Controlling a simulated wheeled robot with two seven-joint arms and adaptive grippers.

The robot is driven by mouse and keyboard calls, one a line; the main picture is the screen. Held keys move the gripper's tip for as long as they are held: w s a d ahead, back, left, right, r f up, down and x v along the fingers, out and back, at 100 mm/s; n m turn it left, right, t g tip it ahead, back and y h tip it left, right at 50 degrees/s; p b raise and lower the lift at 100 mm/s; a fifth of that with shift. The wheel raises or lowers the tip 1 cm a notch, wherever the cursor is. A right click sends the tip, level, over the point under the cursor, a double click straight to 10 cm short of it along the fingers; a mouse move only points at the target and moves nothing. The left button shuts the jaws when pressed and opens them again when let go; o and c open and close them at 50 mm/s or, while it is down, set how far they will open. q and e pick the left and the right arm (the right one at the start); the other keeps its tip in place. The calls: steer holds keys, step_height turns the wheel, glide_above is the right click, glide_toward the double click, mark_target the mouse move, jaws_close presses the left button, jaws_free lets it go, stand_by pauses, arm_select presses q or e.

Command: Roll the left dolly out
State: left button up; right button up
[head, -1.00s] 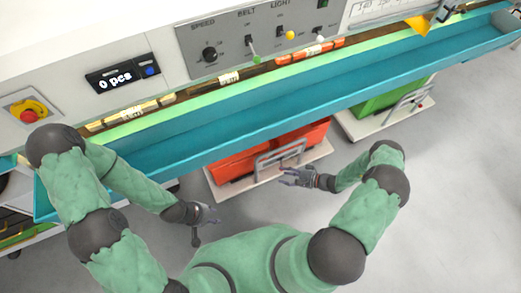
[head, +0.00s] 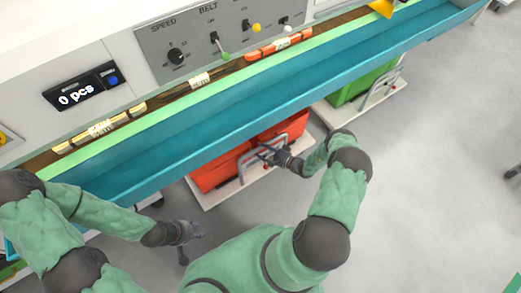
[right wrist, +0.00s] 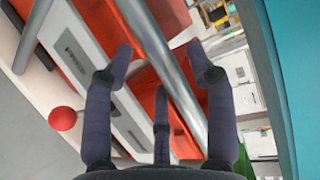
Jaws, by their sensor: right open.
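The left dolly (head: 212,200) is a low pale platform under the teal belt trough, carrying orange-red crates (head: 208,176). A grey tubular handle (head: 242,174) stands at its front edge. My right gripper (head: 266,154) is open at this handle. In the right wrist view, the grey handle bar (right wrist: 168,75) runs diagonally between the spread fingers (right wrist: 160,58), which are not closed on it. A red knob (right wrist: 62,118) shows left of the fingers. My left gripper (head: 198,230) hangs empty over the floor, left of my torso, its fingers apart.
A second dolly with a green crate (head: 352,90) and its own handle stands to the right. The teal trough (head: 200,137) overhangs both dollies. Above it is a control panel (head: 215,38) with switches. The grey floor (head: 430,170) on the right is mostly clear.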

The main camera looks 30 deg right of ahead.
steer(key=shift+x, duration=0.9)
jaws_close()
